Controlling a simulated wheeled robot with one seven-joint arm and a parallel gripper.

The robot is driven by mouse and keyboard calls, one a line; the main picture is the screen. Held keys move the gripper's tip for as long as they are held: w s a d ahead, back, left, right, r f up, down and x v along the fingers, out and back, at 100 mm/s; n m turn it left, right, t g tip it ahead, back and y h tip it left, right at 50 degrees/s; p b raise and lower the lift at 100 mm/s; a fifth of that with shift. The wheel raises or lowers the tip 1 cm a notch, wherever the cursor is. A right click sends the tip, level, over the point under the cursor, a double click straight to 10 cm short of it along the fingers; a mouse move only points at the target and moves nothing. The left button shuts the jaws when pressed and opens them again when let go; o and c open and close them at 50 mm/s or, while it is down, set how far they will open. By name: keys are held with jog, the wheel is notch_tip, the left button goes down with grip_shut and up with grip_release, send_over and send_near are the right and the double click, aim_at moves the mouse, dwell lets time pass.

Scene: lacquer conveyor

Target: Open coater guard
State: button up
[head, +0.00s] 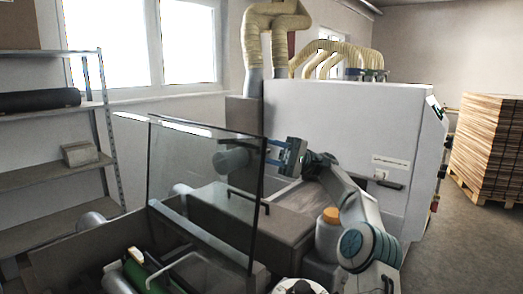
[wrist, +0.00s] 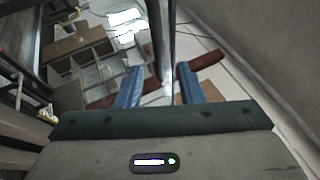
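The coater guard (head: 205,180) is a clear panel with a thin dark frame, standing roughly upright over the coater (head: 225,225) in the head view. A black handle (head: 248,201) sits low near its right side. My gripper (head: 274,152) has blue fingers and is at the upper right edge of the guard, well above the handle. In the wrist view my gripper (wrist: 158,72) has its fingers apart. A grey upright bar (wrist: 162,40), perhaps the guard's edge, runs between them with gaps showing on both sides. Whether a finger touches the guard is unclear.
A large white machine cabinet (head: 340,135) with hoses (head: 270,30) stands behind my arm. An orange-capped container (head: 328,238) is close beside my arm. Shelves (head: 50,175) stand at left. Stacked boards (head: 490,150) stand at right, with open floor before them.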

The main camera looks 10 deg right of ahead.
jog(key=shift+p+v, duration=0.55)
jog(key=shift+v, duration=1.9)
